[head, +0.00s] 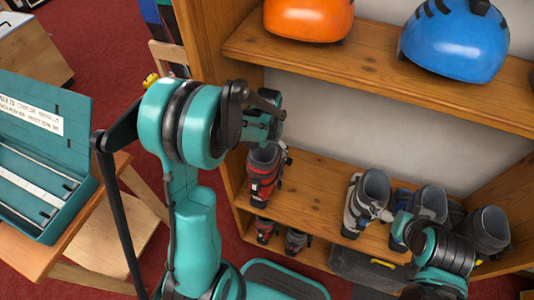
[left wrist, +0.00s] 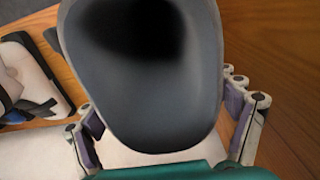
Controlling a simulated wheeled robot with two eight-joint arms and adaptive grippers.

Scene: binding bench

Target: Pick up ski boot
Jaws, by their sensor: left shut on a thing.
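A red and grey ski boot (head: 264,180) is upright at the left end of the middle shelf. My left gripper (head: 267,135) is above it and shut on its upper cuff. In the left wrist view the boot's dark grey cuff (left wrist: 140,75) fills the middle, with a finger pressed on each side. I cannot tell whether the sole touches the shelf. My right gripper (head: 404,226) is at the lower right, in front of other boots, mostly hidden by its own wrist; its jaws do not show clearly.
More grey boots stand on the shelf (head: 315,190) to the right, including a white and grey boot (head: 366,204). An orange helmet (head: 308,16) and a blue helmet (head: 455,42) sit on the shelf above. The cabinet's side wall is close to the red boot. A teal case (head: 75,165) lies open at left.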

